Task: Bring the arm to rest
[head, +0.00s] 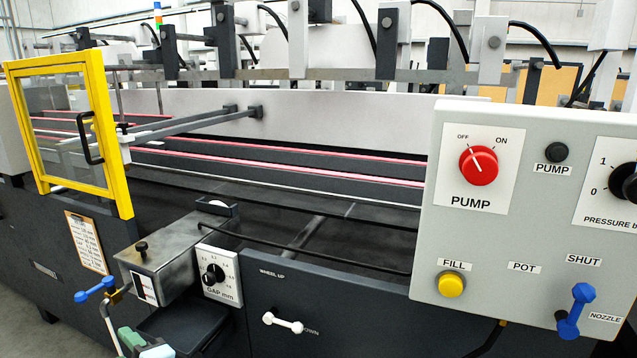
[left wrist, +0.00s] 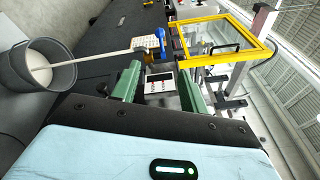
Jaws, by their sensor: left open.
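My left gripper (head: 144,345) shows at the bottom left of the head view, below the metal glue pot (head: 160,268). In the left wrist view its two green fingers (left wrist: 160,75) stand wide apart with nothing held between them. The pot's labelled front shows in the gap beyond them, apart from the fingers. A blue-handled valve (head: 95,290) with a pale tube is left of the pot; it also shows in the left wrist view (left wrist: 160,38). My right gripper is in neither view.
A grey bucket (left wrist: 38,70) of whitish liquid stands at the left of the wrist view, with the pale tube reaching into it. A yellow-framed guard (head: 120,190) is at the left. A control panel (head: 520,240) with a red knob (head: 478,166) fills the right. A white lever (head: 283,322) sits low centre.

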